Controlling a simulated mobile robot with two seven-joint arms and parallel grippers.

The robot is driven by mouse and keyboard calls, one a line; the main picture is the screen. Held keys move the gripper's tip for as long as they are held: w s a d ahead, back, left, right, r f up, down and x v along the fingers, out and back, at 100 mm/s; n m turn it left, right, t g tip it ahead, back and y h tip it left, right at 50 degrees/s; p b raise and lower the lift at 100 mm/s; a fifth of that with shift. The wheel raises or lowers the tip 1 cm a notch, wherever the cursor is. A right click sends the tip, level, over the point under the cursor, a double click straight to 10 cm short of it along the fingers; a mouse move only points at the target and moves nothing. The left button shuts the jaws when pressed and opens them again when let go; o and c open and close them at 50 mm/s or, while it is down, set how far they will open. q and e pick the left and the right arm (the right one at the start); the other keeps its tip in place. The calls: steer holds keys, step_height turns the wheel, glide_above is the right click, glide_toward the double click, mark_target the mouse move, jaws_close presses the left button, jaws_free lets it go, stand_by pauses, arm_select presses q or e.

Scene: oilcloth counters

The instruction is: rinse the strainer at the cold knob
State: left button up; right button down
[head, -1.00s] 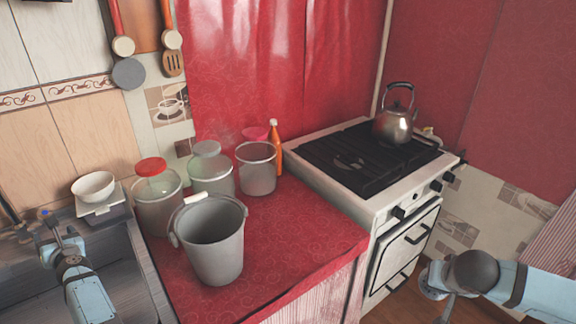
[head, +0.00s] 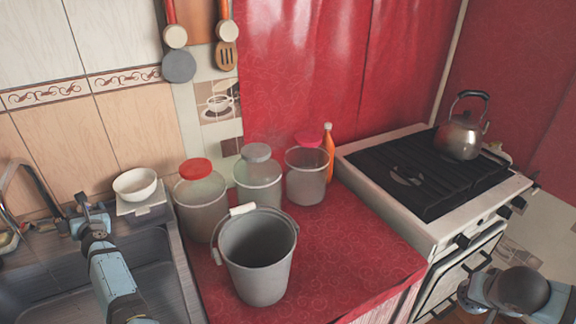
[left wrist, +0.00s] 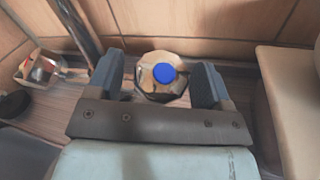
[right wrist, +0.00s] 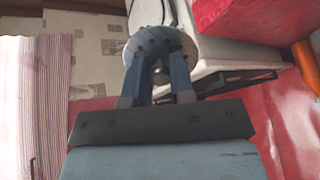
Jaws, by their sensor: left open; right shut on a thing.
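My left gripper (head: 90,208) is open over the back of the sink (head: 150,250). In the left wrist view its fingers (left wrist: 160,72) stand apart on either side of a round blue knob (left wrist: 164,73), which lies beyond them; contact cannot be told. In the head view the knob is not clearly visible behind the gripper. My right gripper (right wrist: 159,62) is shut on a round, pale grey thing with small dots, apparently the strainer (right wrist: 190,42), partly hidden by the fingers.
A grey bucket (head: 258,262) stands on the red counter (head: 345,255), with several jars behind it and an orange bottle (head: 328,150). A white bowl (head: 135,184) sits behind the sink. The stove (head: 440,235) with a kettle (head: 462,135) is at right.

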arm_select(q)
steer(key=shift+s+r, duration=0.1)
steer(key=shift+c, duration=0.2)
arm_select(e)
steer(key=shift+s, duration=0.1)
arm_select(q)
steer(key=c, duration=0.9)
steer(key=shift+o, duration=0.2)
steer(key=m+h+p, duration=0.1)
steer(key=m+t+h+p, duration=0.1)
steer(key=p, duration=0.1)
steer(key=shift+a+r+m+h+p, duration=0.1)
steer(key=shift+r+m+h+p, duration=0.2)
steer(key=shift+r, duration=0.05)
arm_select(e)
step_height(320, 180, up, 4)
steer(key=shift+f, duration=0.2)
arm_select(q)
steer(key=shift+f+m+h+p, duration=0.2)
steer(key=shift+m+h+p, duration=0.3)
steer(key=shift+m+h, duration=0.1)
arm_select(e)
steer(key=shift+r, duration=0.55)
arm_select(q)
steer(key=shift+f, duration=0.15)
arm_select(e)
steer(key=shift+f, duration=0.1)
arm_select(q)
steer(key=o, duration=0.9)
